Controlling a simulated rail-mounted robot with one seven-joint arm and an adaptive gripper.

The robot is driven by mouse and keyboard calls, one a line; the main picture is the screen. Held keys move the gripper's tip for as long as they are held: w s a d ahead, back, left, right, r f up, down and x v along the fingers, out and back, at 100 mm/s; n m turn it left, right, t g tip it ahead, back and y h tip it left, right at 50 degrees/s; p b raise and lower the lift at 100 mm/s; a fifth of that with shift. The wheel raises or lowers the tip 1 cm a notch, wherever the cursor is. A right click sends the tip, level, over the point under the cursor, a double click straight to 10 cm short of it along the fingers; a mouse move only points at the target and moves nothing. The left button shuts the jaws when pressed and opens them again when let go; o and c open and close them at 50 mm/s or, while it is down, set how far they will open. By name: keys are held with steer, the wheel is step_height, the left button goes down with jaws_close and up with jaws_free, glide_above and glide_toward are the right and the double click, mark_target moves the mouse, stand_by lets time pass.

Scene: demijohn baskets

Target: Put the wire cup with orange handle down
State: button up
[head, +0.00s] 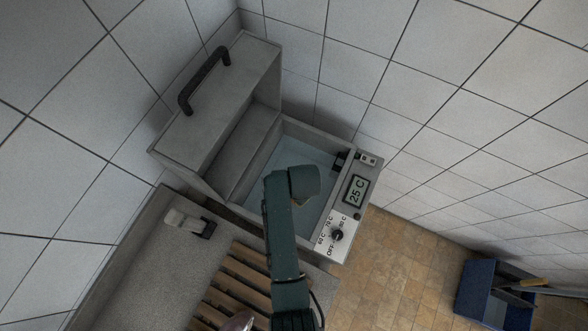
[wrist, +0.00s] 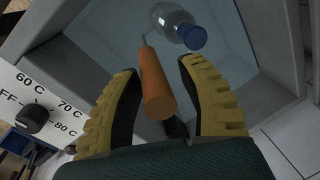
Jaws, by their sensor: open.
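The orange handle (wrist: 154,82) of the wire cup stands between the two yellow-and-black fingers of my gripper (wrist: 158,68) in the wrist view. The fingers are open, with gaps visible on both sides of the handle. A thin piece of wire shows at the handle's far end; the cup's basket cannot be made out. A clear bottle (wrist: 174,22) with a blue cap (wrist: 193,37) lies just beyond the handle, over the pale blue bath. In the head view my arm reaches over the water bath (head: 338,141) and hides the cup and my gripper.
The bath's grey lid (head: 215,110) with a black handle (head: 203,80) stands open. The control panel shows 25 C (head: 358,191) beside a black knob (head: 337,235). A wooden slatted rack (head: 243,277) lies on the counter. A blue bin (head: 483,290) stands at right.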

step_height(320, 180, up, 13)
steer(key=s+d+p, duration=0.1)
steer(key=s, duration=0.1)
steer(key=w+d+r+n+t, duration=0.1)
steer(key=w+r+n+t, duration=0.35)
steer(key=r, duration=0.95)
steer(key=w+d+r+n+t, duration=0.1)
steer(key=w+r+n+t, duration=0.1)
steer(key=w+r+t, duration=0.8)
steer(key=s+r+n+t, duration=0.1)
steer(key=s+r, duration=0.3)
steer(key=r, duration=0.4)
steer(key=s+d+r+n+t+h, duration=0.1)
steer(key=s+r+t, duration=0.2)
steer(key=s+r, duration=0.2)
steer(key=s+r+n+t, duration=0.2)
steer(key=s+r, duration=0.2)
steer(key=r, duration=0.7)
steer(key=shift+s+d+r+h, duration=0.3)
steer(key=shift+s+d+r, duration=0.05)
steer(key=shift+s+r, duration=0.05)
step_height(320, 180, up, 9)
steer(key=p, duration=0.9)
steer(key=shift+f, duration=0.15)
